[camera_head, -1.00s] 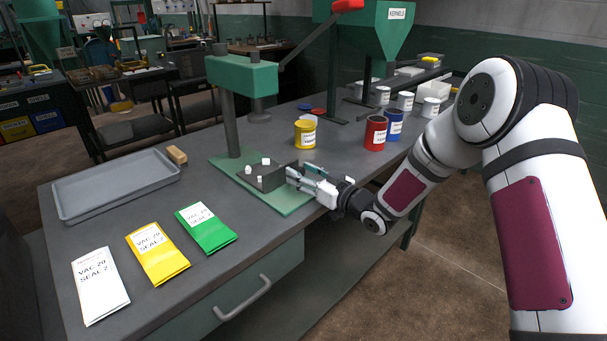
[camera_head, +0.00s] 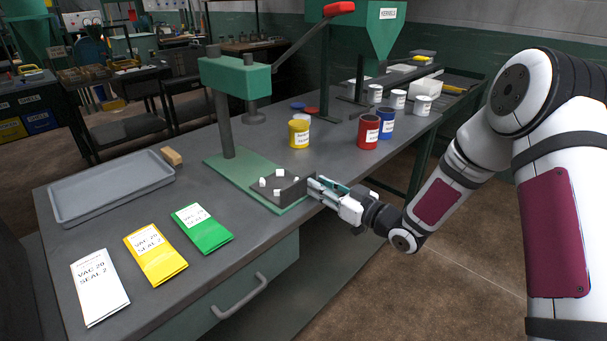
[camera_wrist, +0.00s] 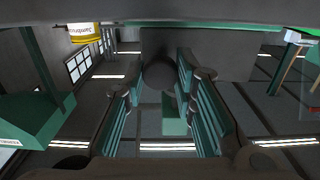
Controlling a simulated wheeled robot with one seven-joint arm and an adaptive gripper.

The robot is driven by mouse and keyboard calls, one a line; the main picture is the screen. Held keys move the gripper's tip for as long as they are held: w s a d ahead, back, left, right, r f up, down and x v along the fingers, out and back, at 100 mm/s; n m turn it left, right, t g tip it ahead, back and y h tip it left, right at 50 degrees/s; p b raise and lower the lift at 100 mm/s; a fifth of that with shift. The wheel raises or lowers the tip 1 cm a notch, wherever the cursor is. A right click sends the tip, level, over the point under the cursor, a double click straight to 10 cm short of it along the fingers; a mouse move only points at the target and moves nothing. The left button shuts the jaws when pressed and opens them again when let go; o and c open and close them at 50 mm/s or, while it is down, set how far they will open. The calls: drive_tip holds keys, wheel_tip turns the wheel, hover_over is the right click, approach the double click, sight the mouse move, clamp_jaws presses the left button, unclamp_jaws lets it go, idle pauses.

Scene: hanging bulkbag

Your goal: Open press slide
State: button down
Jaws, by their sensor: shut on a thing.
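The green press (camera_head: 235,78) stands on the bench with its red-tipped lever raised. Its dark slide (camera_head: 265,184), with several white pieces on top, sits on the green base plate (camera_head: 225,168), out toward the plate's right end and clear of the ram above. My gripper (camera_head: 322,187) is at the slide's right end, shut on it near the bench's front edge. In the wrist view the fingers (camera_wrist: 165,110) stand on both sides of a dark round part; how they grip it is hard to make out there.
A yellow can (camera_head: 299,134), a red can (camera_head: 368,132) and a blue can (camera_head: 387,124) stand behind the gripper. A grey tray (camera_head: 60,212) and white, yellow and green (camera_head: 203,240) packets lie on the left. A drawer handle (camera_head: 240,297) juts from the bench front.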

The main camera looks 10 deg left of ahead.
drive_tip(key=v, duration=0.4)
drive_tip(key=c, duration=1.3)
unclamp_jaws()
drive_tip(key=v, duration=1.2)
drive_tip(key=shift+w, duration=0.1)
